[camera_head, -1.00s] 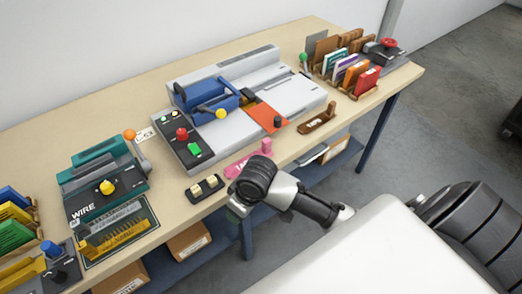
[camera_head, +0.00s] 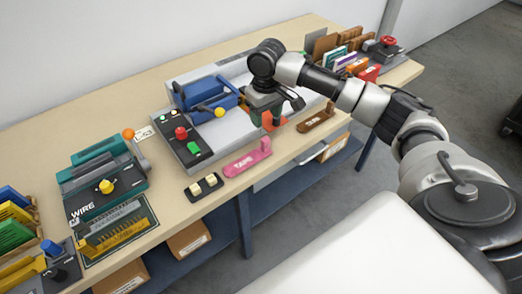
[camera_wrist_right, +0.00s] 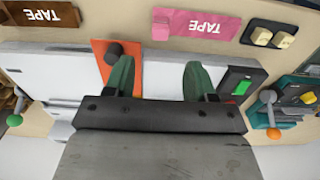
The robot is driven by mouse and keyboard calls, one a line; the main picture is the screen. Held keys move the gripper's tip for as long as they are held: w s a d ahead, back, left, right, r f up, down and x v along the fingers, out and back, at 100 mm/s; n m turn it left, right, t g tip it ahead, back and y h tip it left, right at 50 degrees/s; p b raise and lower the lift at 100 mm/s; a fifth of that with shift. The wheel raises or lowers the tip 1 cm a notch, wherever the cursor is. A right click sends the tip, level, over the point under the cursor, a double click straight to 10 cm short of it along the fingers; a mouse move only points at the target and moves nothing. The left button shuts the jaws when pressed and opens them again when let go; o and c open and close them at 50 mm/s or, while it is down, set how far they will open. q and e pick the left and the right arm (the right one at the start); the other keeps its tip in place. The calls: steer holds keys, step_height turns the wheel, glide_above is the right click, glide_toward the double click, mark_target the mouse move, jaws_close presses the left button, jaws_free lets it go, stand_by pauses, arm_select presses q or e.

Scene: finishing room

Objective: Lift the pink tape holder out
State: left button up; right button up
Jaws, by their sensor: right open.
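The pink tape holder (camera_head: 245,162) lies on the table near the front edge, before the grey machine. It is a flat strip marked TAPE with a raised block at its right end in the head view. In the right wrist view it shows upside down at the top (camera_wrist_right: 208,26). My right gripper (camera_head: 272,120) is over the right part of the grey machine, behind and right of the pink holder. Its two green fingers (camera_wrist_right: 158,78) are apart with nothing between them. My left gripper is not in view.
A brown tape holder (camera_head: 316,120) lies right of the pink one, and a black two-button block (camera_head: 204,186) lies left of it. The grey machine (camera_head: 212,128) carries blue parts and an orange plate (camera_wrist_right: 104,66). A green WIRE machine (camera_head: 104,186) stands at the left.

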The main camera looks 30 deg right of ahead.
mark_target(266, 139)
step_height(266, 139, down, 10)
steer(key=shift+p, duration=0.6)
steer(key=c, duration=1)
steer(key=shift+r, duration=0.15)
